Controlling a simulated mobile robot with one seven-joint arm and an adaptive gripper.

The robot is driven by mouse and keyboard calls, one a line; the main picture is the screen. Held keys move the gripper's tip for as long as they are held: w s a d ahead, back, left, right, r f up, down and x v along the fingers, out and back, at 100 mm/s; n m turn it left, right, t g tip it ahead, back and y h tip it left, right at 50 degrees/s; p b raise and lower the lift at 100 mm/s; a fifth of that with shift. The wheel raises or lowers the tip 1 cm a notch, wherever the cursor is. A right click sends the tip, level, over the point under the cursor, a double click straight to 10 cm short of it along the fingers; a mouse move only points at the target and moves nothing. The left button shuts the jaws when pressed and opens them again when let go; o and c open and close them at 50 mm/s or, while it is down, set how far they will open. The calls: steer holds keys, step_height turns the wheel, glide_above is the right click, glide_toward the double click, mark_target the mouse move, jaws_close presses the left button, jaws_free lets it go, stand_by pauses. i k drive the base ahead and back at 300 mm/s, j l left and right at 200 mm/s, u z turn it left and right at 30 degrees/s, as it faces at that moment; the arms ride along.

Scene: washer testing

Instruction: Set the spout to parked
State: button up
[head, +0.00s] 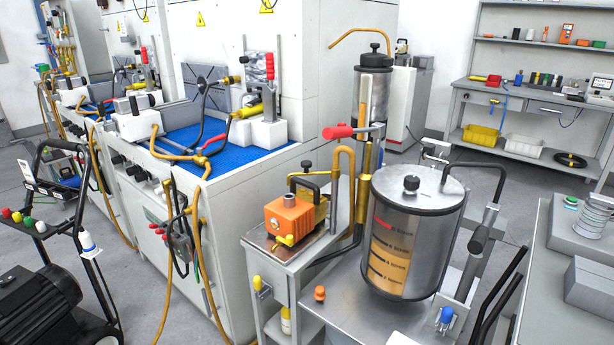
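A thin gold tube (358,32) arches from the top of the tall slim metal cylinder (374,88), and its free end points left. It looks like a spout. A thicker gold bent pipe (347,150) rises in front of that cylinder, beside a red-handled lever (340,132) that points left. I cannot tell for sure which part is the spout, and no parked mark is readable. A wide lidded metal tank (418,230) with an orange level window stands in front on a metal table. My gripper is not in view.
An orange pump (292,217) sits on a small side stand, left of the tank. White test machines with a blue work surface (222,142) fill the left. A black cart (62,215) stands at front left. A shelved workbench (535,112) is at back right, with open floor before it.

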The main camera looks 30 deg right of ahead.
mark_target(335, 174)
steer(key=i+l, duration=0.1)
steer(key=l, duration=0.2)
steer(key=i+l, duration=0.15)
steer(key=l, duration=0.2)
steer(key=i+l, duration=0.1)
steer(key=l, duration=0.2)
steer(key=i+l+z, duration=0.1)
steer(key=l, duration=0.25)
